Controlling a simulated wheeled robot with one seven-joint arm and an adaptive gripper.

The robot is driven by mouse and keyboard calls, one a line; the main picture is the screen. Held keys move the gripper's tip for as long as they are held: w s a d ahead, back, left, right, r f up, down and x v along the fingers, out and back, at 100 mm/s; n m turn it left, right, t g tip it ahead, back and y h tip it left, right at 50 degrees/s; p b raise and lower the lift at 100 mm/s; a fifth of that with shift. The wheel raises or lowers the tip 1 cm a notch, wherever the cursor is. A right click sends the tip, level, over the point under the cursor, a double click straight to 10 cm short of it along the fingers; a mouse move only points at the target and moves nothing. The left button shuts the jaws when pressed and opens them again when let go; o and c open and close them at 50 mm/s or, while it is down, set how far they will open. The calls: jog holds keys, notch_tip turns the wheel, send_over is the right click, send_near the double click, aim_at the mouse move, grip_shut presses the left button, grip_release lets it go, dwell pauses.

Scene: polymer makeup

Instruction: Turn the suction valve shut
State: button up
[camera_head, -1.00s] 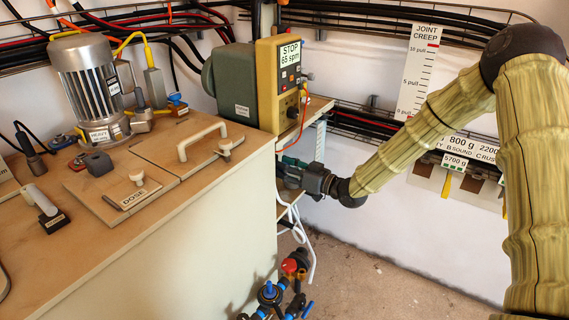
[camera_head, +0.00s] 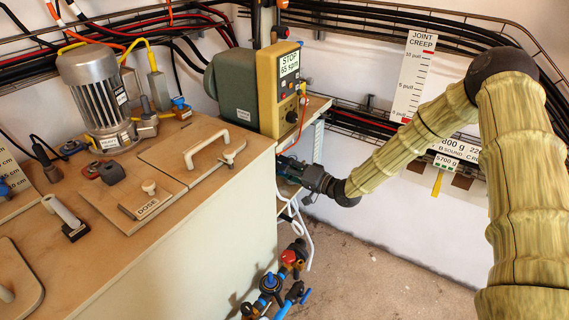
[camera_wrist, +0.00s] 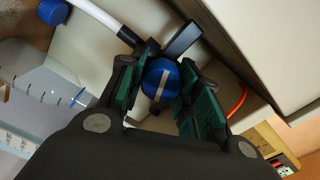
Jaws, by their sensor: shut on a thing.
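The suction valve appears to be the blue round knob (camera_wrist: 160,88) with a white line across its face, in the wrist view. A dark lever or bar (camera_wrist: 182,40) sits just beyond it. My gripper (camera_wrist: 158,74) has its green-padded fingers on both sides of the knob and is shut on it. In the head view my gripper (camera_head: 288,168) reaches in beside the bench's right end, below the green and yellow pump unit. The knob is hidden there. A white tube (camera_wrist: 92,14) runs to a black fitting near the knob.
The bench (camera_head: 200,225) stands close left of my gripper. The pump unit (camera_head: 278,85) reads STOP, 65 spm. Pipes with blue and red handles (camera_head: 270,285) stand low in front. A graduated clear vessel (camera_wrist: 40,88) is at left in the wrist view. Bare floor (camera_head: 375,275) lies right.

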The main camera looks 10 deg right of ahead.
jog(key=m+p, duration=0.1)
jog(key=m, duration=0.4)
jog(key=shift+d+p, duration=0.15)
jog(key=shift+p, duration=0.15)
jog(key=shift+f, duration=0.1)
dwell(0.3)
jog(key=o, duration=1)
jog(key=shift+o, duration=0.2)
jog(key=v, duration=1.2)
